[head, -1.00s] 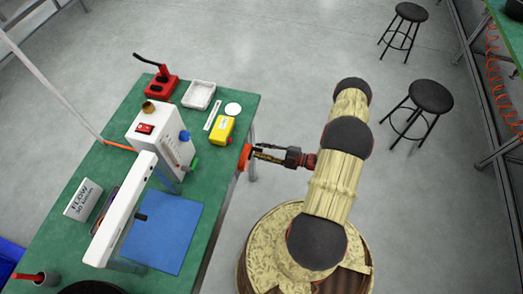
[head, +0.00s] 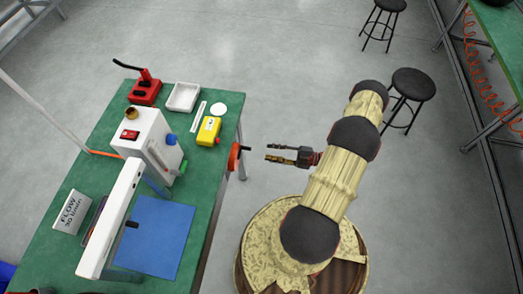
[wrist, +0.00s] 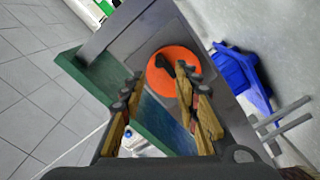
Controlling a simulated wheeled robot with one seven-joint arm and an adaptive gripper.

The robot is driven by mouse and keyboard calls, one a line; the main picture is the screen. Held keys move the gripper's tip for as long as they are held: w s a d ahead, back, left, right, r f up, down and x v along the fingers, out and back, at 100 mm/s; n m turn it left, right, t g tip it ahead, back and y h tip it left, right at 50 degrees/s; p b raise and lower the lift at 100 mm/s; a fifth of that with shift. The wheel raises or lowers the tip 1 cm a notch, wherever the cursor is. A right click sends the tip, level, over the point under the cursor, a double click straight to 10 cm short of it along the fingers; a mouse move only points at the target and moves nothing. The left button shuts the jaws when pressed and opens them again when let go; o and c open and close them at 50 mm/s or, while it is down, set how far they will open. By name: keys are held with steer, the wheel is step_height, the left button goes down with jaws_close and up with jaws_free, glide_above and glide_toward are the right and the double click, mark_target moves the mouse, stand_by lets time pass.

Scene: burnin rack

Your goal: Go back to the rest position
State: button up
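My gripper (head: 270,154) is in the air to the right of the green workbench (head: 210,193) in the head view. In the wrist view my gripper (wrist: 156,92) shows its two fingers spread apart with nothing between them. An orange-red round knob (head: 233,157) is on the bench's right side, to the left of my fingertips with a clear gap. In the wrist view the orange disc (wrist: 166,72), with a dark handle on it, is on a grey panel beyond the fingers.
On the bench are a white machine (head: 150,140), a yellow box (head: 208,131), a white tray (head: 183,97), a red device (head: 145,92) and a blue mat (head: 155,238). Two black stools (head: 413,84) stand at the back right. The floor right of the bench is open.

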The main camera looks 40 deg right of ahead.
steer(key=shift+v, duration=1)
